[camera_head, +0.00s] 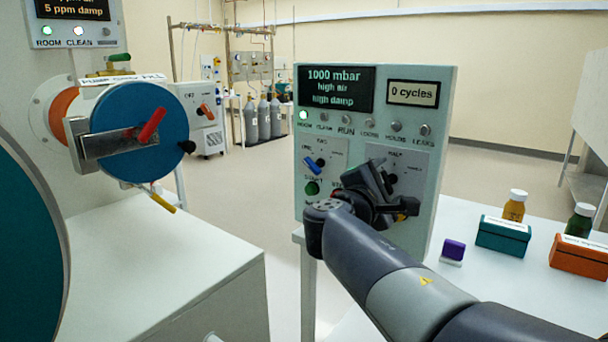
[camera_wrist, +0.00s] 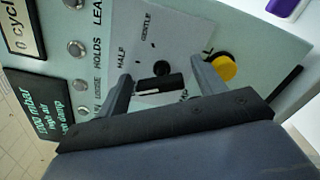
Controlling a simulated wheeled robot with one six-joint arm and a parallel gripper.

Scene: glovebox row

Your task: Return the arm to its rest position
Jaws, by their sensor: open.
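My arm (camera_head: 390,270) reaches from the lower right up to the grey-green control panel (camera_head: 445,130). My gripper (camera_wrist: 160,72) is in front of the panel's right-hand dial plate. In the wrist view its two fingers are apart, on either side of a small black knob (camera_wrist: 160,69). I cannot tell whether a finger touches the knob. Nothing is held between the fingers. The dial's labels include HALF and GENTLE. A yellow button (camera_wrist: 222,68) is just beyond the right finger. In the head view the wrist hides part of the panel's lower half.
A white table (camera_head: 470,290) stands right, with a teal box (camera_head: 503,236), an orange box (camera_head: 579,256), bottles and a purple-and-white block (camera_head: 453,250). Left is a blue round door (camera_head: 138,120) with a red handle. Open floor (camera_head: 245,195) lies between. The panel's screen reads 1000 mbar.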

